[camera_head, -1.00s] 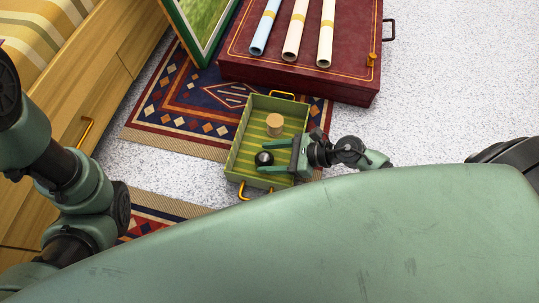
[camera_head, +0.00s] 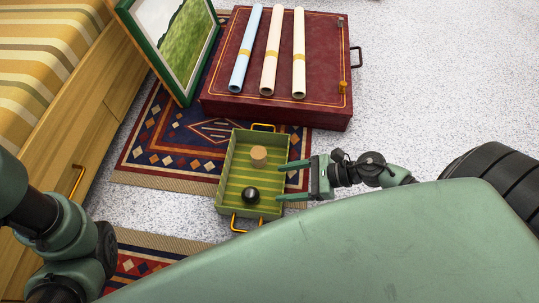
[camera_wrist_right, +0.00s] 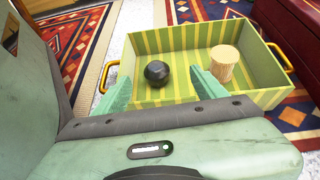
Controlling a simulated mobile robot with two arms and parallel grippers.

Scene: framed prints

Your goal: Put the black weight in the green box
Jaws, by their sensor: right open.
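The black weight (camera_head: 250,195) is a small dark rounded piece resting on the striped floor of the green box (camera_head: 225,172), near its front end. It also shows in the right wrist view (camera_wrist_right: 157,73), inside the box (camera_wrist_right: 265,65). My right gripper (camera_head: 281,182) is open and empty at the right wall of the box, its fingers apart from the weight. In the right wrist view its two fingertips point toward the box, with the weight seen between them. Of my left arm only links show at the left; its gripper is out of view.
A light wooden cylinder (camera_head: 258,153) stands in the box's far part. The box has yellow handles and sits on a patterned rug (camera_head: 160,140). Behind it is a red case (camera_head: 325,100) bearing rolled papers (camera_head: 270,50). A green-framed picture (camera_head: 182,60) leans at left. Speckled floor is clear at right.

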